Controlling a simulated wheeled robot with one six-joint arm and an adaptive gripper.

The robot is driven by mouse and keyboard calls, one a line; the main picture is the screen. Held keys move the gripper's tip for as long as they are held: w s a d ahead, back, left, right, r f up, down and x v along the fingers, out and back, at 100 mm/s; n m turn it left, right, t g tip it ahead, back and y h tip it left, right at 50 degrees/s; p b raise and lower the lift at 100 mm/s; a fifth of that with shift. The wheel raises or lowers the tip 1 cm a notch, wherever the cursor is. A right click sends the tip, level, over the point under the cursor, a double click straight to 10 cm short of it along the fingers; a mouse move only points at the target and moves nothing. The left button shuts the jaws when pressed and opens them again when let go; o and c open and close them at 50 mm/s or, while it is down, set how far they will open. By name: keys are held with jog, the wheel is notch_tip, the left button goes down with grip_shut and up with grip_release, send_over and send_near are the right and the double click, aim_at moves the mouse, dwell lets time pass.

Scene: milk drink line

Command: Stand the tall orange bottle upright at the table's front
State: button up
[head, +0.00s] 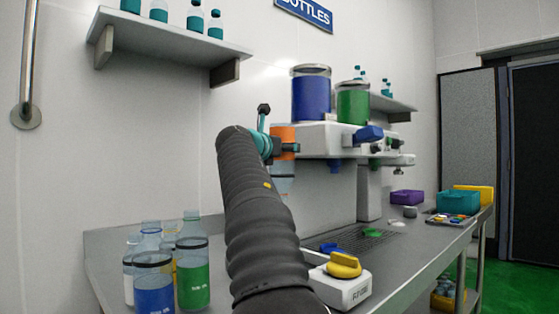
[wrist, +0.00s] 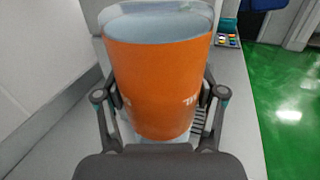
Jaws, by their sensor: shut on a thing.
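The tall orange bottle (head: 284,134) is held in the air above the table, left of the white machine. Its orange band is uppermost in the head view, with a clear part hanging below it, partly behind my arm. I cannot tell surely which end is the neck. In the wrist view the orange band (wrist: 158,85) fills the middle, with clear plastic beyond it. My gripper (head: 270,145) is shut on the bottle; in the wrist view its fingers (wrist: 160,100) press on both sides of the band. The steel table (head: 400,243) runs below.
A blue-labelled bottle (head: 153,285), a green-labelled bottle (head: 193,275) and others stand at the table's left. A white scale (head: 340,288) with a yellow object (head: 343,265) sits near the front edge. The machine (head: 325,138) and teal bin (head: 457,202) are farther back.

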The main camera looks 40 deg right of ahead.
jog(key=shift+r, duration=0.75)
jog(key=s+a+r, duration=0.4)
jog(key=s+a, duration=0.3)
jog(key=s, duration=0.5)
jog(key=shift+a+b, duration=0.2)
jog(key=shift+b, duration=0.25)
jog(key=shift+m+b, duration=0.35)
jog(key=shift+m, duration=2.75)
